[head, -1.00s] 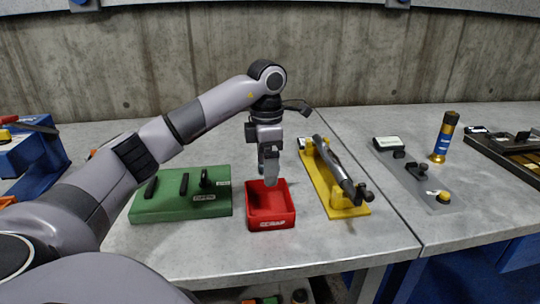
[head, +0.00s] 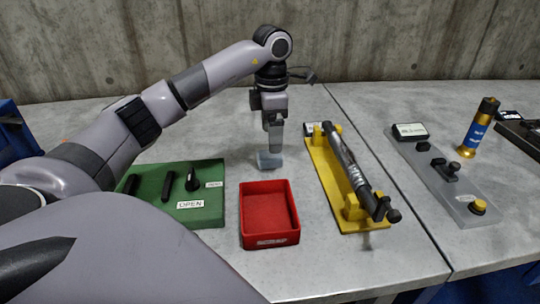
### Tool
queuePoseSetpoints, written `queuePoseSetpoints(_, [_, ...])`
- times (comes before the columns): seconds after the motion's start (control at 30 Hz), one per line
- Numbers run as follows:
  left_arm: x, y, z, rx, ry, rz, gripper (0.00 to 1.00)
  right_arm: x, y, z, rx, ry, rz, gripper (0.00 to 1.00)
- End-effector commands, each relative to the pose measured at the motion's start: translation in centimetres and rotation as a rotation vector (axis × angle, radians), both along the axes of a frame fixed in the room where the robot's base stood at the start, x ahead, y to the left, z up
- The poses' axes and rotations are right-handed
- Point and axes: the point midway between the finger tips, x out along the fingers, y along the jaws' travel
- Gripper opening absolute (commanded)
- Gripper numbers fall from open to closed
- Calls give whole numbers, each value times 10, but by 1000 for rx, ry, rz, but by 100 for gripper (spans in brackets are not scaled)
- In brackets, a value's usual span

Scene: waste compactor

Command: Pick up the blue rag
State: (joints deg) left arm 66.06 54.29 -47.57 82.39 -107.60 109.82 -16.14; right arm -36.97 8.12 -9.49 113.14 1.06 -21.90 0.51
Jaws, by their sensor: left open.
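A small flat grey-blue piece (head: 268,161) lies on the grey table just behind the red tray. It is the only thing here that could be the blue rag, but it is too small to be sure. My left gripper (head: 274,148) points down right over it, with the fingertips at or just above it. The gripper is open; I cannot tell whether the fingers touch the piece. The red tray (head: 269,240) looks empty. My right gripper is out of view.
A green board (head: 205,215) with black handles stands left of the tray. A yellow stand (head: 322,170) holding a dark tool is to the right. Farther right are a grey plate (head: 440,180) and a blue-and-gold cylinder (head: 478,128). A concrete wall closes the back.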

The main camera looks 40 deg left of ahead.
Motion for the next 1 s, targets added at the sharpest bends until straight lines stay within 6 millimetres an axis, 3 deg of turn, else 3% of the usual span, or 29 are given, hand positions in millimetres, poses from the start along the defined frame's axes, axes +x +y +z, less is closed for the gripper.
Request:
queuePoseSetpoints(0.4, [-9,-1,-51,-1,2,2,83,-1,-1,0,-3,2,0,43])
queuePoseSetpoints(0.7, [-8,-1,-56,-1,-1,1,83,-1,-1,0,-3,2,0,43])
queuePoseSetpoints(0.73, [-8,-1,-56,-1,-1,1,80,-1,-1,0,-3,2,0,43])
queuePoseSetpoints(0.77, [-8,-1,-56,-1,-1,1,70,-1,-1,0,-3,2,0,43])
queuePoseSetpoints(0.9, [-8,-1,-56,0,0,1,24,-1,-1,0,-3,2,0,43])
queuePoseSetpoints(1.0, [-8,-1,-56,-1,1,1,24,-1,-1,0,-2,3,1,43])
